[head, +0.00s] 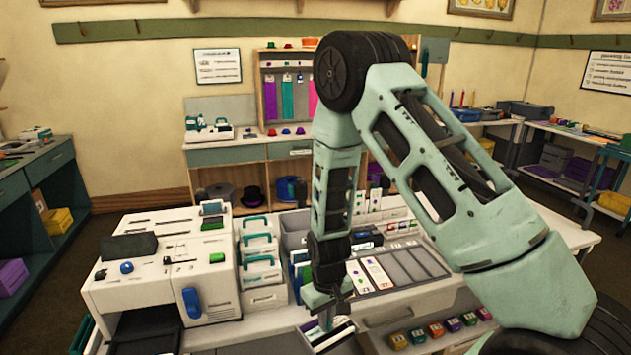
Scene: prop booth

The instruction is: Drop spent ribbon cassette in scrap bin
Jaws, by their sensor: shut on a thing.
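My gripper (327,312) points down at the front edge of the worktop, right of a white printer-like machine (205,265). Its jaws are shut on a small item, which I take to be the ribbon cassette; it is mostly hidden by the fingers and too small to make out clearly. A dark and white striped piece (330,338) shows just below the fingertips; I cannot tell whether it touches them. I cannot pick out the scrap bin for certain. A teal edge (80,335) at the lower left may belong to a container.
White teal-handled boxes (260,270) stand between the machine and my arm. A compartment tray (400,268) with cards lies to the right. Several coloured small boxes (437,329) line the front right. A shelf unit (285,95) stands behind. Floor shows at the left.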

